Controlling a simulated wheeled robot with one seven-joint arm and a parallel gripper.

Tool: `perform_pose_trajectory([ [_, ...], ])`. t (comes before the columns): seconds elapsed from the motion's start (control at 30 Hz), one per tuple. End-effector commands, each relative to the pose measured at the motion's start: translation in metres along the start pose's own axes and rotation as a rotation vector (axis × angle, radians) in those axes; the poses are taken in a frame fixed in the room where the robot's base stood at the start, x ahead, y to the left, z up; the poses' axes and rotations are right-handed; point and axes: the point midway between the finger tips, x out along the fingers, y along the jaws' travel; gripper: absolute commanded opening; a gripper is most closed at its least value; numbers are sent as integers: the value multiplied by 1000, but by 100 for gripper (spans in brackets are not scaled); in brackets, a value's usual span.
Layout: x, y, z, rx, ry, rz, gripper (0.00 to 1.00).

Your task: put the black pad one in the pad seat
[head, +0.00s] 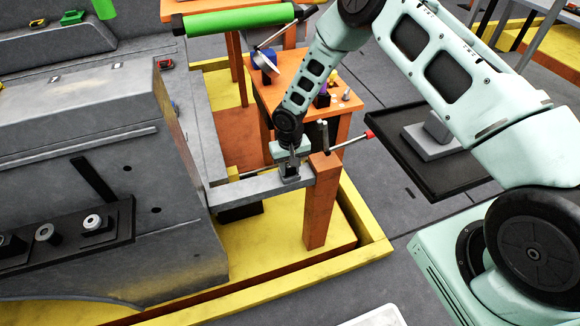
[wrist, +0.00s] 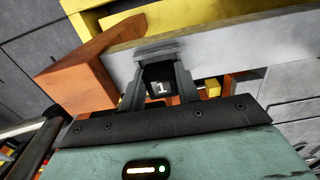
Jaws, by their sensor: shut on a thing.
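The black pad one (wrist: 161,88), a small black block with a white "1", sits between the two fingers of my gripper (wrist: 158,62) in the wrist view. My gripper is shut on it. A grey bracket-like piece (wrist: 155,48) lies just past the pad, against the grey beam; I cannot tell if this is the pad seat or if the pad touches it. In the head view my gripper (head: 289,170) points down at the grey beam (head: 250,192), close beside the orange post (head: 320,205). The pad is not clear there.
A large grey machine body (head: 80,130) fills the left, with a black board (head: 120,225) of knobs on it. A yellow-edged base (head: 350,255) lies below. An orange table (head: 285,85) with small items stands behind. A black tray (head: 415,160) is at right.

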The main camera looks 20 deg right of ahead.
Motion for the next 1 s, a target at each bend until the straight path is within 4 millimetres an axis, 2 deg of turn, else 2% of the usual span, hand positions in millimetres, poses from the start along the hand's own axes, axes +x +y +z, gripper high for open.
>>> perform_pose_trajectory([
  [0.03, 6, 0, 1, -1, 0, -1, 10],
  [0.3, 13, 0, 1, 0, -1, -3, 10],
  [0.33, 13, 0, 1, 0, -1, -3, 40],
  [0.37, 14, 0, 1, 0, 0, -3, 49],
  [0.57, 11, 1, 1, -1, 0, -2, 50],
  [0.77, -11, 1, -1, -1, 3, -1, 54],
  [1.0, -68, 0, -1, 0, 5, -2, 54],
])
